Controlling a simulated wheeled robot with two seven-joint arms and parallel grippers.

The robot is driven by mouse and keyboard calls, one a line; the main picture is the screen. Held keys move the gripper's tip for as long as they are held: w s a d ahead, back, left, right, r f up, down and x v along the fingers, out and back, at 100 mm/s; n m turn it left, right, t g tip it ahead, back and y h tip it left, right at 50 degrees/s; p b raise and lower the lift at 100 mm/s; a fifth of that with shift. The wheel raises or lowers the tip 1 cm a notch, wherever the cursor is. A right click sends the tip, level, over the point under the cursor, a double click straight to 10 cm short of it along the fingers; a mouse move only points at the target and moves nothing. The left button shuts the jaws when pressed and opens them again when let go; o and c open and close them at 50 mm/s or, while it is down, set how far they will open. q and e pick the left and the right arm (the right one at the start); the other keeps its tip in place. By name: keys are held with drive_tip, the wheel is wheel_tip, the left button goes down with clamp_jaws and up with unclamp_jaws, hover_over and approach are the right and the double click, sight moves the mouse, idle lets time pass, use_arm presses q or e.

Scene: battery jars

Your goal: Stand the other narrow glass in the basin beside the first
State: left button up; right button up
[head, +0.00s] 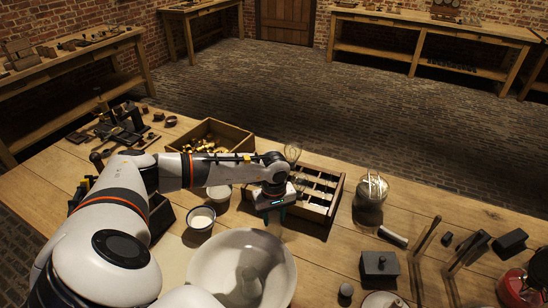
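The wide white basin (208,262) stands on the table at the bottom middle. A grey shape inside it may be shadow or a glass; I cannot tell which. My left gripper (274,215) points down just beyond the basin's far rim, in front of the compartment crate. My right gripper is not in view.
The wooden compartment crate (336,200) lies behind my gripper. A glass jar (369,207) stands to its right. A small bowl (201,217) sits left of the basin. A wooden box of brass pieces (241,137) is farther back. Blocks and tools lie on the right.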

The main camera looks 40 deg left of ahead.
use_arm(q)
clamp_jaws()
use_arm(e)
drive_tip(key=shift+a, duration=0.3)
use_arm(q)
drive_tip(key=shift+r, duration=0.1)
